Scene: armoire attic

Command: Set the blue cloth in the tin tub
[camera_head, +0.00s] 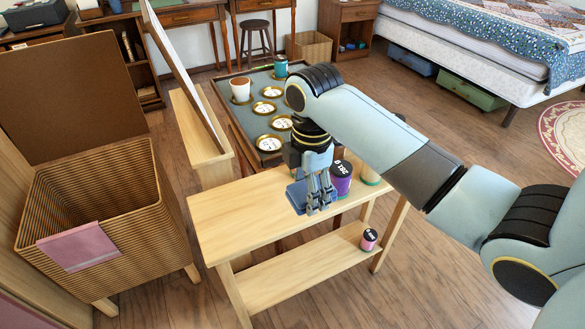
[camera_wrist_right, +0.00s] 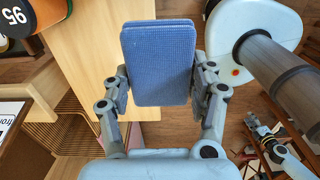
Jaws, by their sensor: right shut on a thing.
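The blue cloth (camera_head: 297,196) is a folded, flat rectangle at the wooden bench top in the head view. It fills the upper middle of the right wrist view (camera_wrist_right: 158,62), between the two fingers. My right gripper (camera_head: 319,203) points down and is shut on the cloth. The gripper partly hides the cloth in the head view, so I cannot tell whether the cloth touches the bench. I cannot make out a tin tub in either view.
The pale wooden bench (camera_head: 245,217) holds a purple canister (camera_head: 341,182) close beside my right gripper. A pink canister (camera_head: 368,239) stands on its lower shelf. A woven hamper (camera_head: 95,215) with a pink cloth (camera_head: 78,247) stands left. A tray table (camera_head: 233,122) holds several discs behind.

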